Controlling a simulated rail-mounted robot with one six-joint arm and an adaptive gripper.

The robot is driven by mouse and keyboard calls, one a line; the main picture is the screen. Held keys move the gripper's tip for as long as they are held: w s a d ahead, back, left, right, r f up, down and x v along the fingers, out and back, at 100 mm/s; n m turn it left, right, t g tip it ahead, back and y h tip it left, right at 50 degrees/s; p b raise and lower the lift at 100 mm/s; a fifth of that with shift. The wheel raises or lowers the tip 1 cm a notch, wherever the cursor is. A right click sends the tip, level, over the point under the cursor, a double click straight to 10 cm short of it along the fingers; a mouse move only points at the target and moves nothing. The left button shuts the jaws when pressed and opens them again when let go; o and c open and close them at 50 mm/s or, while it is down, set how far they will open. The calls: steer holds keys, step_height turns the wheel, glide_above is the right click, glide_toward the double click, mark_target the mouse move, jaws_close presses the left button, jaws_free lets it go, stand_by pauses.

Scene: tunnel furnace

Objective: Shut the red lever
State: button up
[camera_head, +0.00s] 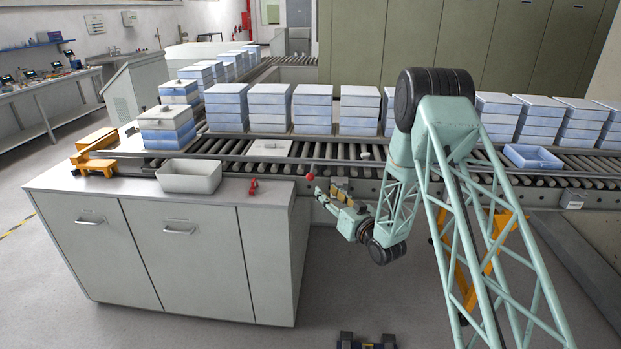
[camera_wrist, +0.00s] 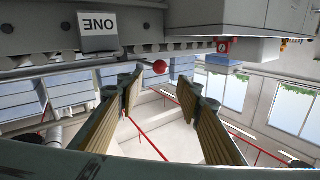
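A red ball knob (camera_head: 310,176), which looks like the lever's end, stands at the front edge of the conveyor. In the wrist view a red ball (camera_wrist: 159,67) shows beyond the fingertips, near their middle line, by a thin grey rod. I cannot tell the lever's full shape or angle. My gripper (camera_head: 322,193) is just below and right of the knob in the head view. In the wrist view my gripper (camera_wrist: 158,88) has its two padded fingers spread apart, with nothing between them. The ball looks apart from both fingers.
The roller conveyor (camera_head: 345,172) runs behind my gripper, carrying stacks of blue-white boxes (camera_head: 313,108). An upside-down label plate (camera_wrist: 99,31) shows in the wrist view. Floor in front is mostly clear.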

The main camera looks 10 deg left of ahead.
mark_target(313, 178)
steer(key=shift+w+a, duration=0.1)
steer(key=shift+w, duration=0.05)
steer(key=shift+b+x, duration=0.55)
steer(key=shift+x, duration=6.15)
steer(key=c, duration=1)
steer(key=shift+r, duration=0.1)
